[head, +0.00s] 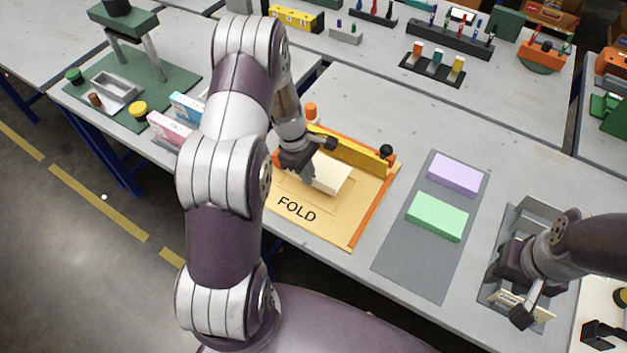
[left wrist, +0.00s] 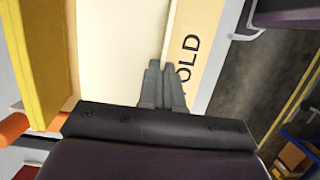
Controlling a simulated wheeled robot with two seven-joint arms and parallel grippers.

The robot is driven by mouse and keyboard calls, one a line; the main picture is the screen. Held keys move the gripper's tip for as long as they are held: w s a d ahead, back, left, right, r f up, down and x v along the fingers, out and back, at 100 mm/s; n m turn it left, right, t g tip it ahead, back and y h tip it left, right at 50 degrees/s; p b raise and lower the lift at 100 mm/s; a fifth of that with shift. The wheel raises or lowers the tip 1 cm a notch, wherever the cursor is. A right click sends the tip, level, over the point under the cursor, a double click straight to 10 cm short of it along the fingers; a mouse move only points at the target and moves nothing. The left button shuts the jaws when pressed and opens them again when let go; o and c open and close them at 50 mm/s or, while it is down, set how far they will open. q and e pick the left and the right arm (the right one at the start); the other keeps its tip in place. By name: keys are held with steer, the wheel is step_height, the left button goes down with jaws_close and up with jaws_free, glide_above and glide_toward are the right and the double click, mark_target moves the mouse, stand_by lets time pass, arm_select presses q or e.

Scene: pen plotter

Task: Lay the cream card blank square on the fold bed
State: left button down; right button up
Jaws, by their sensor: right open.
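The cream card blank (head: 332,174) is over the back part of the tan fold bed (head: 335,228), which is marked FOLD. My left gripper (head: 309,174) is at the card's left end. In the left wrist view, the fingers of my left gripper (left wrist: 162,66) are close together at the edge of the cream card (left wrist: 120,55) and look shut on it. I cannot tell whether the card touches the bed. The arm hides part of the bed's left side. My right gripper (head: 512,303) is open at the right, over a grey tray (head: 508,235).
A yellow fence (head: 350,154) runs along the bed's back, with an orange rim (head: 372,217) at its right. Purple (head: 455,173) and green (head: 437,216) blocks lie on a grey mat (head: 413,268). Pink and blue boxes stand left of the arm.

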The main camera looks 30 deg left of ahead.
arm_select(q)
glide_above(306, 194)
step_height(306, 194, down, 5)
steer(key=shift+a+f, duration=0.1)
steer(key=shift+a, duration=0.05)
steer(key=shift+f, duration=0.35)
steer(key=shift+d, duration=0.2)
steer(key=shift+f, duration=0.2)
steer(key=c, duration=1.3)
jaws_free()
